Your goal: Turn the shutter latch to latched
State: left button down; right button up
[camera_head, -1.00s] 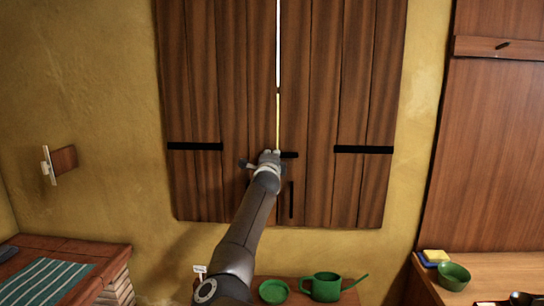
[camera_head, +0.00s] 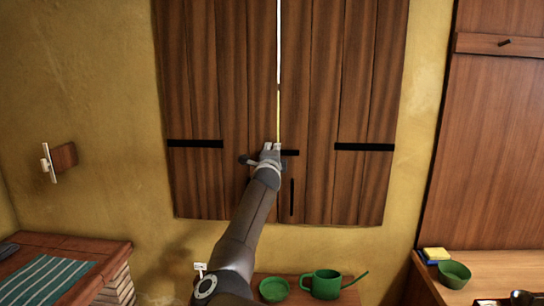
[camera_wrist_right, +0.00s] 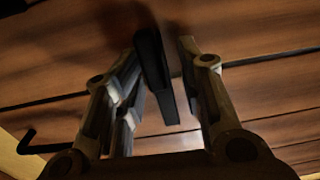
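The closed pair of brown wooden shutters (camera_head: 335,85) fills the middle of the head view, with a thin bright gap between the leaves. A short dark bar, apparently the latch (camera_head: 291,153), lies about horizontal by that gap, partly hidden by my right gripper (camera_head: 272,148). In the right wrist view the dark latch bar (camera_wrist_right: 156,72) stands between the two fingers of my right gripper (camera_wrist_right: 165,45). It is close to the left finger, and a gap shows to the right finger. Whether it touches the left finger I cannot tell. My left gripper is not in view.
A dark vertical bar (camera_head: 292,197) is on the right leaf below the latch. Black hinge straps (camera_head: 364,147) cross the shutters. Below stand a green watering can (camera_head: 324,284) and a green bowl (camera_head: 273,290). A wall-mounted wooden piece (camera_head: 62,158) is at left.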

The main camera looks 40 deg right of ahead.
jog(key=v, duration=1.2)
dwell(0.5)
